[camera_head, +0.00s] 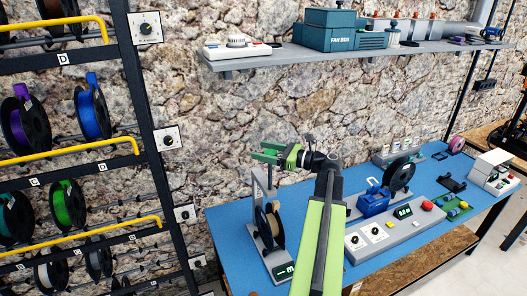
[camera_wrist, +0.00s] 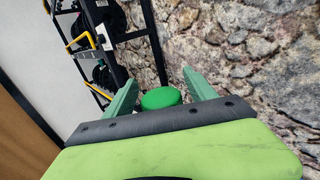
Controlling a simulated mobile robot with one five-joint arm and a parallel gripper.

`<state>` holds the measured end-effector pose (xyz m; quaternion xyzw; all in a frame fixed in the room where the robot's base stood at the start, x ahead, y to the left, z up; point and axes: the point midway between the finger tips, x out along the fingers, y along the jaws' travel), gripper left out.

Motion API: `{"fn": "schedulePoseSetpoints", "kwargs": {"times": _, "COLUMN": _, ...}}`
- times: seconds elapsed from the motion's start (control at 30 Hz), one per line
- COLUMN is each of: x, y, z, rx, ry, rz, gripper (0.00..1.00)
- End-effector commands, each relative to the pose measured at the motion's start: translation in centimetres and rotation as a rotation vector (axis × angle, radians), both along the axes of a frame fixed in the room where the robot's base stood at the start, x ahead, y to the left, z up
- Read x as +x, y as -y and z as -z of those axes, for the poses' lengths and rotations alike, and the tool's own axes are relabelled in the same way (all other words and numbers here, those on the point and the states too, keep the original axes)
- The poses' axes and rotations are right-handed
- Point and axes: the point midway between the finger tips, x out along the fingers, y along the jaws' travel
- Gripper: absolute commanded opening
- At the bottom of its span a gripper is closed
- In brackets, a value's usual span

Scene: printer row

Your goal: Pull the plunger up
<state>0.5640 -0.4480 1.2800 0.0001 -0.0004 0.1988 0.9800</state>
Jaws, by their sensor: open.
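A round green knob (camera_wrist: 162,98), which looks like the top of the plunger, sits between the two green fingers of my gripper (camera_wrist: 160,88) in the wrist view. The fingers stand apart on either side of it, and I see a gap at the right finger. In the head view my gripper (camera_head: 268,153) is open above a grey stand (camera_head: 257,190) at the left end of the blue table. The knob is hard to tell from the green fingers there. A spool (camera_head: 269,226) hangs on the stand, low down.
The blue table (camera_head: 232,222) carries a grey control box (camera_head: 390,238) with knobs and a display, right of my arm. A black spool rack (camera_head: 140,105) stands at the left. A stone wall is close behind.

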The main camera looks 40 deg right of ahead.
Motion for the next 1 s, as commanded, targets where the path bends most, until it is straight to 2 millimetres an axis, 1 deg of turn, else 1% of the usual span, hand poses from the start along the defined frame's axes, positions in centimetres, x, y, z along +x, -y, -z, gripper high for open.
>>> {"fn": "schedulePoseSetpoints", "kwargs": {"times": 0.07, "x": -1.1, "y": 0.5, "z": 0.0, "rx": 0.000, "ry": 0.000, "rz": 0.002, "gripper": 0.65}}
{"fn": "schedulePoseSetpoints", "kwargs": {"times": 0.17, "x": -3.3, "y": 1.5, "z": 0.0, "rx": 0.000, "ry": 0.000, "rz": 0.004, "gripper": 0.65}}
{"fn": "schedulePoseSetpoints", "kwargs": {"times": 0.4, "x": -9.7, "y": 4.3, "z": 0.0, "rx": 0.000, "ry": 0.000, "rz": 0.005, "gripper": 0.65}}
{"fn": "schedulePoseSetpoints", "kwargs": {"times": 0.5, "x": -12.0, "y": 5.2, "z": 0.0, "rx": 0.000, "ry": 0.000, "rz": 0.004, "gripper": 0.65}}
{"fn": "schedulePoseSetpoints", "kwargs": {"times": 0.6, "x": -13.8, "y": 5.9, "z": 0.0, "rx": 0.000, "ry": 0.001, "rz": 0.003, "gripper": 0.65}}
{"fn": "schedulePoseSetpoints", "kwargs": {"times": 0.7, "x": -15.0, "y": 6.4, "z": 0.0, "rx": 0.000, "ry": 0.001, "rz": 0.002, "gripper": 0.65}}
{"fn": "schedulePoseSetpoints", "kwargs": {"times": 0.8, "x": -15.6, "y": 6.6, "z": 0.0, "rx": 0.000, "ry": 0.001, "rz": 0.001, "gripper": 0.65}}
{"fn": "schedulePoseSetpoints", "kwargs": {"times": 1.0, "x": -15.7, "y": 6.6, "z": 0.0, "rx": 0.000, "ry": 0.001, "rz": 0.001, "gripper": 0.65}}
